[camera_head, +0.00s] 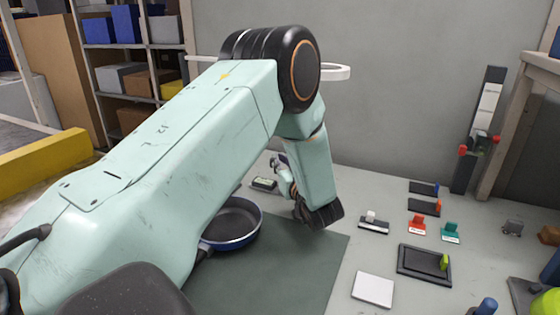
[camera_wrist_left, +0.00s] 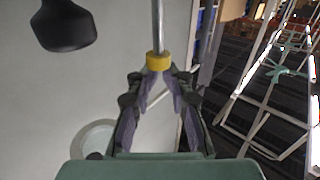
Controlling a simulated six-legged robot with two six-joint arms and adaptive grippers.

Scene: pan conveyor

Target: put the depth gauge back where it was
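The depth gauge appears to be the metal rod (camera_wrist_left: 158,25) with a yellow collar in the left wrist view. My left gripper (camera_wrist_left: 159,80) has its fingertips closed together at this collar, and the rod extends beyond them. In the head view my left gripper (camera_head: 280,163) is small and partly hidden behind my arm, near the back edge of the bench. I cannot make out the gauge there. My right gripper is not in view.
A blue-rimmed pan (camera_head: 234,221) sits on the dark green mat (camera_head: 290,275), partly behind my arm. To the right are a white square plate (camera_head: 373,290), a black tray (camera_head: 402,264), and small red (camera_head: 417,225) and teal (camera_head: 451,232) pieces. A tall gauge post (camera_head: 483,130) stands behind.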

